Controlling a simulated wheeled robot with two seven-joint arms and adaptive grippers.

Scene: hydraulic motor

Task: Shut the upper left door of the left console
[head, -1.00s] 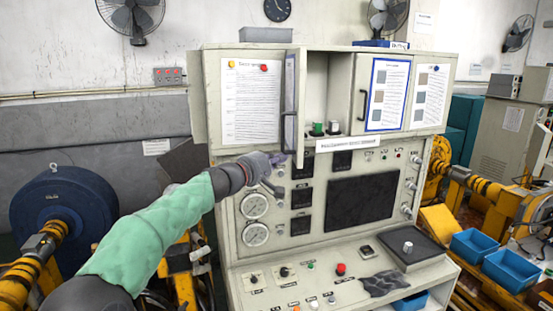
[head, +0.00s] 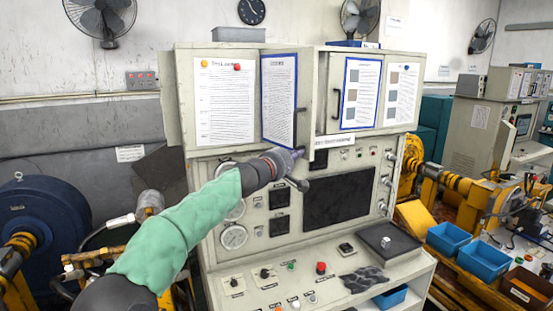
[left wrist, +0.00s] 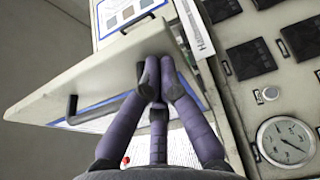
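The left console (head: 185,145) stands in the middle of the head view. Its upper left door (head: 303,100) is partly open and angled outward. A blue-framed sheet shows on its face, and a gap into the cupboard (head: 325,90) shows to its right. My left gripper (head: 297,155) is at the door's lower edge, below the sheet. In the left wrist view its fingers (left wrist: 160,75) are drawn together, with tips against or very close to the beige door (left wrist: 95,78); contact is hard to tell. The door's dark handle (left wrist: 72,110) is apart from the fingers. My right gripper is out of view.
A panel with a white sheet (head: 225,105) is left of the door, and closed doors (head: 403,95) are to the right. Gauges (head: 233,237) and a dark screen (head: 338,200) lie below. Blue bins (head: 448,238) stand at right.

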